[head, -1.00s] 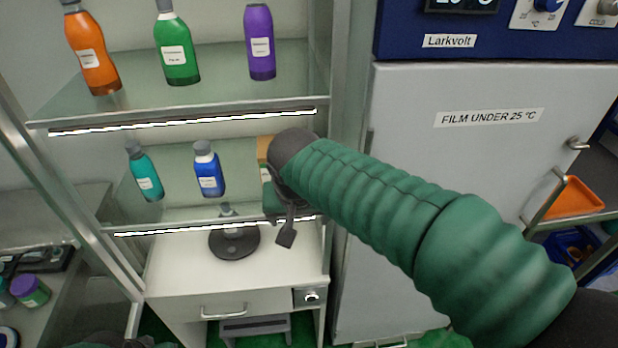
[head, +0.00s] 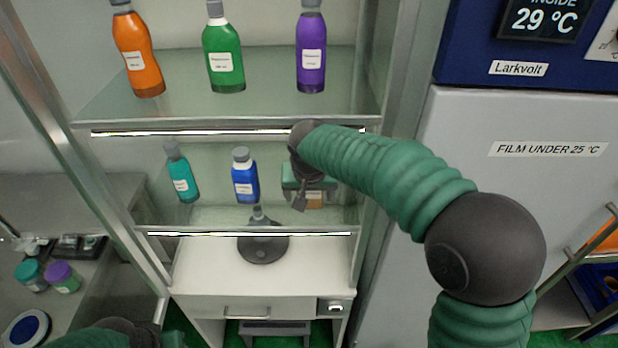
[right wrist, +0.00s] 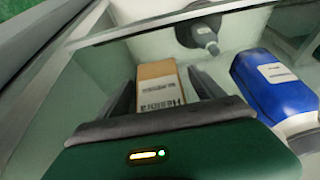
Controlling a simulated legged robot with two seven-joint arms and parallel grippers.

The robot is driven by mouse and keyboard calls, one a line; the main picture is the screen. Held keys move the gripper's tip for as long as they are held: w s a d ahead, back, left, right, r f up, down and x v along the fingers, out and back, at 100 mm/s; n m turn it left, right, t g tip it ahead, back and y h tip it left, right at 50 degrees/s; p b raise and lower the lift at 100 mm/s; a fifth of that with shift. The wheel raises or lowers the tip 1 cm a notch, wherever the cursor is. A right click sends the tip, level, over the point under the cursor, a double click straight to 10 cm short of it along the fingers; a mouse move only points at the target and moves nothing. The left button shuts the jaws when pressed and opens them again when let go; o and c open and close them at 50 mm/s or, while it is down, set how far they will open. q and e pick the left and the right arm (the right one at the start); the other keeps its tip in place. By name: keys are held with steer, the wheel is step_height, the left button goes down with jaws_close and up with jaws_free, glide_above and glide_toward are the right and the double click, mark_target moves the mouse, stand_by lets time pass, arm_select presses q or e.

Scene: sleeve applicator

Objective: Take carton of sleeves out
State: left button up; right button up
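A brown carton with a white printed label (right wrist: 160,88) is on the lower glass shelf of the open cabinet. In the head view only a small part of the carton (head: 316,199) shows below my right gripper (head: 303,200). In the right wrist view the dark fingers of my right gripper (right wrist: 163,92) are apart, one on each side of the carton, with a narrow gap visible beside it. Whether they touch it lower down cannot be told. Of my left arm only a green and black part shows at the bottom left; its gripper is not visible.
A blue bottle (head: 244,178) stands close to the left of my right gripper, with a teal bottle (head: 180,175) beyond it. The upper shelf (head: 170,105) with several bottles lies above my wrist. A grey cabinet (head: 480,220) stands at right.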

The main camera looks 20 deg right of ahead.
steer(key=shift+w+d, duration=0.15)
jaws_close()
